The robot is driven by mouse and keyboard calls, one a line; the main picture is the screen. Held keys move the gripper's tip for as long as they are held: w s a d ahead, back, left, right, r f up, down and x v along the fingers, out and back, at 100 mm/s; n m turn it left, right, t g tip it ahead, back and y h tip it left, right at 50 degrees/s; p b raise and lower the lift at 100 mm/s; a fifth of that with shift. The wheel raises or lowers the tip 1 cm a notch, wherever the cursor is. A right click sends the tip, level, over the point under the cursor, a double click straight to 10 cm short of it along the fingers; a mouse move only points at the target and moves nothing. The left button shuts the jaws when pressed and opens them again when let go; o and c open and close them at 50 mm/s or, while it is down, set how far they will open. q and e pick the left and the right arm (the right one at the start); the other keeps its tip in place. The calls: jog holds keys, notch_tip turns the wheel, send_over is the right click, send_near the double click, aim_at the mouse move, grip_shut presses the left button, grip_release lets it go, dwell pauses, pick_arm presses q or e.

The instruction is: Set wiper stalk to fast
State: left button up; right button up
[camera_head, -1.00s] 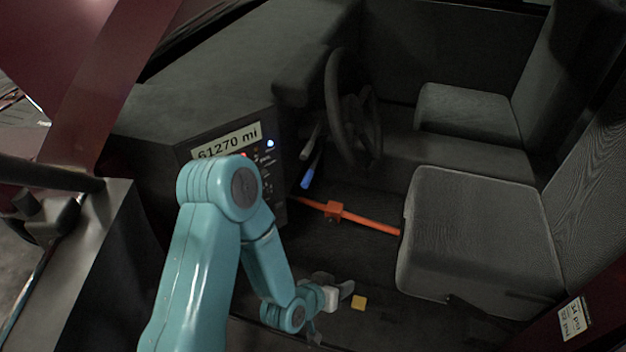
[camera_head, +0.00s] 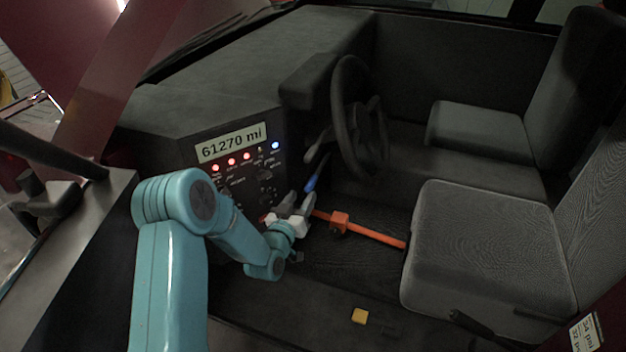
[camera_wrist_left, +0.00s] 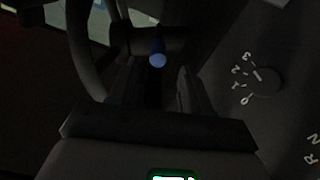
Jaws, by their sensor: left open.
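A stalk with a blue end (camera_head: 312,183) sticks out beside the steering wheel (camera_head: 350,125). A greyer stalk (camera_head: 317,147) sits just above it; I cannot tell from markings which is the wiper stalk. My left gripper (camera_head: 299,202) is open just below and left of the blue end, close to the dashboard. In the left wrist view the blue tip (camera_wrist_left: 157,58) appears ahead, in line with the gap between the open fingers (camera_wrist_left: 160,88). Whether they touch it is not clear. My right gripper is not in view.
The dashboard panel (camera_head: 235,172) with lit buttons is left of the gripper. A numbered dial (camera_wrist_left: 265,82) lies to the right in the wrist view. An orange lever (camera_head: 375,235) runs toward the seat (camera_head: 490,245).

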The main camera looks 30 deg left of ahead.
aim_at(313, 181)
pick_arm(q)
jog(key=x, duration=0.8)
jog(key=shift+w+d+p, duration=0.2)
jog(key=shift+w+p, duration=0.05)
jog(key=shift+p, duration=0.05)
jog(key=shift+f, duration=0.1)
grip_shut()
